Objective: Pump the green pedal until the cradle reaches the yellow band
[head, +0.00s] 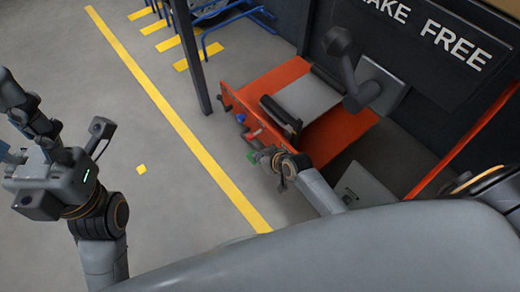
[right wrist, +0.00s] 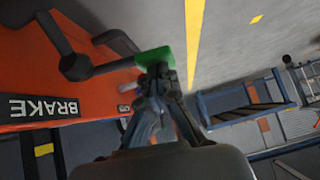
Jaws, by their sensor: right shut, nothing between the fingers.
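The green pedal (head: 251,156) sticks out low at the near corner of an orange machine (head: 330,140). My right gripper (head: 267,154) is at the pedal, with its fingers shut and nothing between them. In the right wrist view the green pedal (right wrist: 153,57) lies right at the shut fingertips (right wrist: 160,70); I cannot tell whether they touch. My left gripper (head: 18,125) is held up at the far left, away from the machine; its finger opening is unclear. I cannot clearly pick out the cradle or a yellow band on the machine.
A red part (head: 253,134) and a blue part (head: 241,118) sit beside the green pedal. A grey slab (head: 306,101) and a black roller (head: 281,116) are on the machine. A dark post (head: 190,55) stands behind. The floor left of the yellow line (head: 170,112) is mostly clear.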

